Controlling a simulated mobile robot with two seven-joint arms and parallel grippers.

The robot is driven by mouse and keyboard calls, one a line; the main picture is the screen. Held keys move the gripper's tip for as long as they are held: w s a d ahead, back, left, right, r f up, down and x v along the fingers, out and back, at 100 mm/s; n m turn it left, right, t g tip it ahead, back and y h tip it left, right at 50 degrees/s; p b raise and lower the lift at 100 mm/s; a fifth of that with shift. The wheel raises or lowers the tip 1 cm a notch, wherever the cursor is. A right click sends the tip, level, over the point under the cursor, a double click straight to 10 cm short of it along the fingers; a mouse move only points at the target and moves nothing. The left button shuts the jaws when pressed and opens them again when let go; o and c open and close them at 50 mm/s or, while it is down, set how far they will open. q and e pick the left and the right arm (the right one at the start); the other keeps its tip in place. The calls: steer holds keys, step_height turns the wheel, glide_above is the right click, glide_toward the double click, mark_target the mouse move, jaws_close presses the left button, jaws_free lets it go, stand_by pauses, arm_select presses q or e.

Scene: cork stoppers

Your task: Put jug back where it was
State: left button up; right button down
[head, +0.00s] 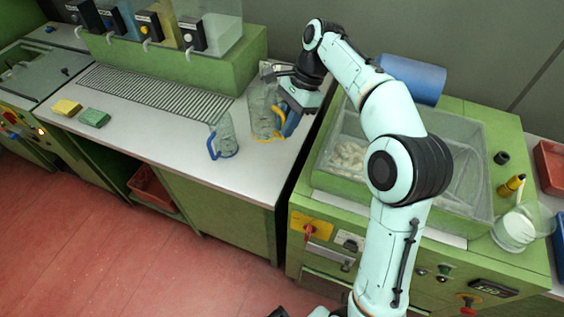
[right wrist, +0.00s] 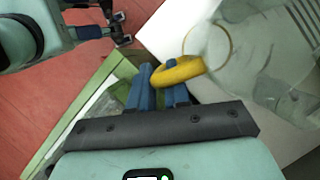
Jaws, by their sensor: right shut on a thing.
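A clear jug with a yellow handle (head: 262,108) is at the right end of the white counter, near its edge. My right gripper (head: 291,122) is shut on its yellow handle; the blue fingers close on the handle (right wrist: 178,72) in the right wrist view. The jug looks upright, with its base at or just above the counter; I cannot tell if it touches. A second clear jug with a blue handle (head: 226,138) stands to its left. My left gripper (right wrist: 119,28) shows small at the top of the right wrist view, away from the jugs; its jaws are unclear.
A green dispenser (head: 165,50) with several taps stands behind a drip grate (head: 150,92). Yellow (head: 66,107) and green (head: 94,117) sponges lie at the left. Right of a gap is a green machine with a clear bin (head: 470,185) and blue cylinder (head: 413,80). The counter's front is clear.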

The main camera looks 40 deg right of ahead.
arm_select(q)
steer(key=shift+s+f+b, duration=0.3)
steer(key=shift+f+b, duration=0.35)
steer(key=shift+f, duration=0.2)
steer(key=shift+s+f+b, duration=0.3)
steer(key=shift+f+b, duration=0.35)
steer(key=shift+f, duration=0.2)
arm_select(e)
steer(key=shift+f, duration=6.7)
steer(key=shift+f, duration=0.15)
steer(key=c, duration=1.1)
jaws_free()
arm_select(q)
steer(key=r+p, duration=0.1)
steer(key=w+r+p, duration=0.1)
steer(key=r+p, duration=0.1)
steer(key=shift+w+r, duration=0.1)
steer(key=shift+r, duration=0.05)
arm_select(e)
steer(key=v, duration=1.2)
